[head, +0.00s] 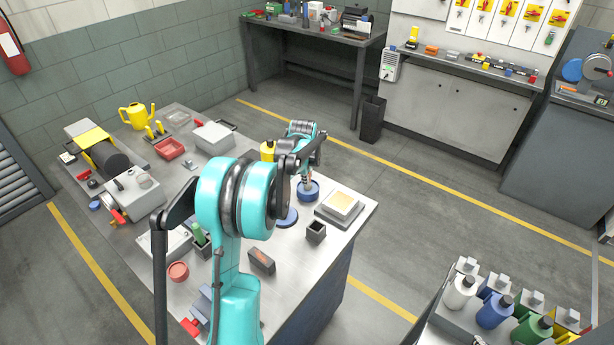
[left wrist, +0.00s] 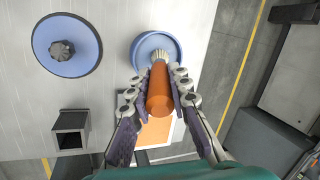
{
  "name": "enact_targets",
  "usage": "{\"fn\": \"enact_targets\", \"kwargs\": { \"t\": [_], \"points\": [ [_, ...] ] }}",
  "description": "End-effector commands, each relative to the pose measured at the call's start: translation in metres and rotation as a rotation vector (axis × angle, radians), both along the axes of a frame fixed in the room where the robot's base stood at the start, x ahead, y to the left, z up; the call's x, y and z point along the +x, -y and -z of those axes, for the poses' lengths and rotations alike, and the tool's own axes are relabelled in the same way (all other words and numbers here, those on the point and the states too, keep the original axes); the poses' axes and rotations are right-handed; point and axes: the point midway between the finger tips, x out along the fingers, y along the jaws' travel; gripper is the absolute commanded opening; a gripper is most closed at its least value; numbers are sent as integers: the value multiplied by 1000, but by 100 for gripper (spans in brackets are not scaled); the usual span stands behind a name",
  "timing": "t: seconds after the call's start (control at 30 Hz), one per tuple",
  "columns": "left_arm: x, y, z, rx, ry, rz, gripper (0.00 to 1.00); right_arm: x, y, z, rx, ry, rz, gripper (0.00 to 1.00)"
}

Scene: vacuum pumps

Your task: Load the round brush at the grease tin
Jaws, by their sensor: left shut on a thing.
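The grease tin (head: 308,193) is a round blue tin on the workbench. My left gripper (head: 309,172) is above the tin. In the left wrist view the left gripper (left wrist: 160,88) is shut on the orange handle of the round brush (left wrist: 160,95). The brush's pale bristles point into the tin's opening; whether they touch the grease I cannot tell. A round blue lid (left wrist: 66,46) with a dark knob lies beside the tin. My right gripper is not in view.
A dark square holder (head: 316,232) and a grey tray (head: 339,208) with a pale yellow pad stand close to the tin. A grey box (head: 213,137), red tray (head: 169,149) and pump (head: 134,193) occupy the bench's left side.

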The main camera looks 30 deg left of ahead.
Motion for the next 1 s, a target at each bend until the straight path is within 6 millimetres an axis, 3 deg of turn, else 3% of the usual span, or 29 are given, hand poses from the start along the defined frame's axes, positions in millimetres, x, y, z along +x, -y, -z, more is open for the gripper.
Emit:
{"fn": "enact_targets", "kwargs": {
  "t": [0.57,1.0],
  "points": [
    [0,0,0,-1,-2,0,0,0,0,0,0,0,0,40],
    [0,0,-33,0,-1,0,0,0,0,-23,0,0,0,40]
  ]
}}
